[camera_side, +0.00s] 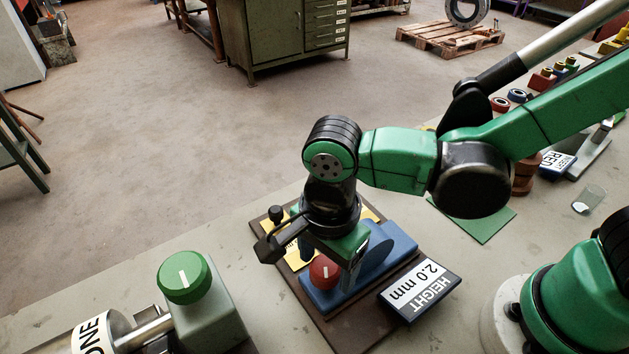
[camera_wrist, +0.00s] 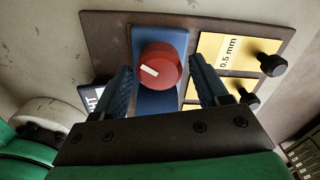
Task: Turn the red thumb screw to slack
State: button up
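The red thumb screw (camera_side: 324,273) is a round knob with a white line on top, set on a blue block (camera_side: 398,243) on a dark brown base plate. In the wrist view the red thumb screw (camera_wrist: 161,66) sits between the two blue fingers, its white line slanting from upper left to lower right. My gripper (camera_wrist: 162,75) is open, with a gap on each side of the knob. In the side view my gripper (camera_side: 336,258) is low over the blue block, pointing down, one finger beside the screw. Whether the fingertips are level with the knob is unclear.
Yellow plates, one marked 0.5 mm (camera_wrist: 224,52), and black knobs (camera_wrist: 272,65) stand beside the block. A sign (camera_side: 420,289) reads HEIGHT 2.0 mm. A green knob (camera_side: 184,277) on a grey-green housing stands at front left. A green mat (camera_side: 480,222) lies behind right.

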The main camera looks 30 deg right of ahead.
aim_at(326, 264)
grip_shut()
jog(key=shift+n, duration=1.6)
jog(key=shift+o, duration=1.8)
grip_release()
jog(key=shift+r, duration=2.85)
